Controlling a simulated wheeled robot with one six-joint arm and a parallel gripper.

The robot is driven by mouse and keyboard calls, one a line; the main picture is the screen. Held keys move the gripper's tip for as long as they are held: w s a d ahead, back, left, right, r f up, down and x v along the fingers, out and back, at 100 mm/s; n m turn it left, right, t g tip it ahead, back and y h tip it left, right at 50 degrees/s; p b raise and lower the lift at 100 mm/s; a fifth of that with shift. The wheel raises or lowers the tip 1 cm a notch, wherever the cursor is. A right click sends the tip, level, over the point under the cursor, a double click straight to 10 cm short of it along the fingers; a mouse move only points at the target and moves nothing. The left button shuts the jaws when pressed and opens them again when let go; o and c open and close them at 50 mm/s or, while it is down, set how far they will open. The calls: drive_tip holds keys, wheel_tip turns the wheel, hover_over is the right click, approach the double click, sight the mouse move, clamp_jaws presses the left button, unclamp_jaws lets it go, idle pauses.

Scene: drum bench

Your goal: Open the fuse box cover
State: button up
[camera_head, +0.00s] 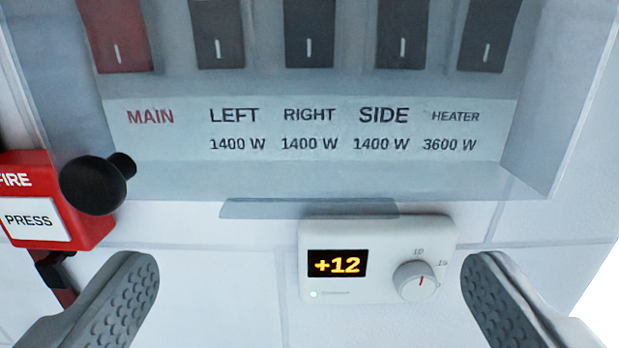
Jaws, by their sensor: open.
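The fuse box cover (330,182) is a clear, bluish panel over the fuse box, filling the upper part of the view. It looks shut, with a row of switches and their labels showing through it. A flat tab (308,209) sticks out along its lower edge. A black round knob (95,185) shows at the lower left of the cover; what it is fixed to is unclear. My gripper (308,275) is open and empty, its two grey textured fingers wide apart at the bottom left and bottom right. In the picture the fingers lie below the tab.
A white thermostat (375,235) reading +12, with a dial, is on the tiled wall just below the tab, between my fingers in the picture. A red fire call box (85,225) marked PRESS is at the left edge. Bare wall shows at the lower middle.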

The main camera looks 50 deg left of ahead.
sight(310, 214)
drive_tip(key=shift+x, duration=2.1)
drive_tip(key=c, duration=1.4)
drive_tip(key=shift+s+d, duration=0.1)
